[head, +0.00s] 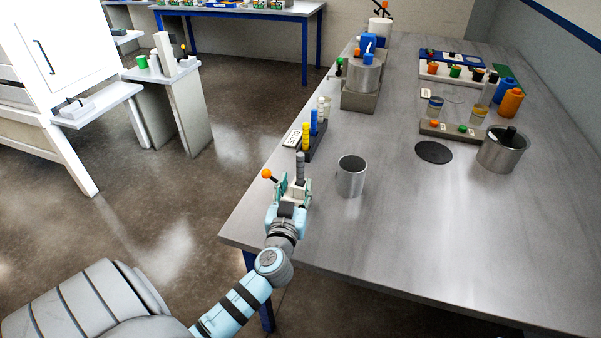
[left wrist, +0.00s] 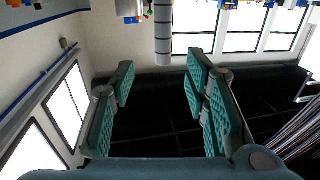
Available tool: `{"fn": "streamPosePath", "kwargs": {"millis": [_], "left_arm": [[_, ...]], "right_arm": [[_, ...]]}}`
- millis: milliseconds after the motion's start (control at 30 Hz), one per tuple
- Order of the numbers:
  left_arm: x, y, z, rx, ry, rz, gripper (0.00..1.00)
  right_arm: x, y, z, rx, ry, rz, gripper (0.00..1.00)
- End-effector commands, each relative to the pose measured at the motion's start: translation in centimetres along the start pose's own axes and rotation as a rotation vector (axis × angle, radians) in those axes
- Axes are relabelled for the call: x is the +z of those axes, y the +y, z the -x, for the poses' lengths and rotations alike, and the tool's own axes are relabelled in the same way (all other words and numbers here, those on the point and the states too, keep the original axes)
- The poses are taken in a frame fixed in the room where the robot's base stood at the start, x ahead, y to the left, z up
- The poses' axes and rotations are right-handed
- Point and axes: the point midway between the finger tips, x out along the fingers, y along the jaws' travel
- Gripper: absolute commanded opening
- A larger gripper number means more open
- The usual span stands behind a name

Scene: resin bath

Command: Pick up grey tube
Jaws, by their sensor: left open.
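The grey tube (head: 300,165) stands upright just beyond my left gripper near the table's left edge. Its lower part is hidden behind the gripper in the head view. My left gripper (head: 292,186) is open, with its green-padded fingers apart. In the left wrist view, the grey tube (left wrist: 162,35) shows ahead, in the gap between the open fingers (left wrist: 158,85). Nothing is between the pads, and I cannot see the tube touching either finger. My right gripper is not in view.
A metal cup (head: 351,178) stands close to the right of my left gripper. A dark rack (head: 318,145) with yellow and blue tubes is just beyond. An orange ball (head: 267,174) shows left of the gripper. The table's (head: 400,240) front middle is clear.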

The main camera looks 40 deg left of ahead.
Motion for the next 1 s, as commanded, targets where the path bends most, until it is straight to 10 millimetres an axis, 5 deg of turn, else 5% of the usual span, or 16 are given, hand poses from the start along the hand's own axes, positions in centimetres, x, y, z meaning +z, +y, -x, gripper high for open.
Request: {"fn": "streamPosePath", "kwargs": {"millis": [100, 500, 733, 1000], "left_arm": [[-0.4, -0.1, -3.0, -0.002, 0.000, -0.001, 0.42], [-0.4, -0.4, -9.5, -0.002, -0.002, -0.001, 0.42], [-0.2, -0.3, -9.9, -0.001, -0.003, 0.000, 0.42], [-0.2, -0.3, -9.9, -0.001, -0.004, 0.000, 0.00]], "right_arm": [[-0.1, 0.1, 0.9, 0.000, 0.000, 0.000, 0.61], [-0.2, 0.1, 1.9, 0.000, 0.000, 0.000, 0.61], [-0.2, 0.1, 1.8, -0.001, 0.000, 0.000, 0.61], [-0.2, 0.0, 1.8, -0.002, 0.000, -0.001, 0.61]]}}
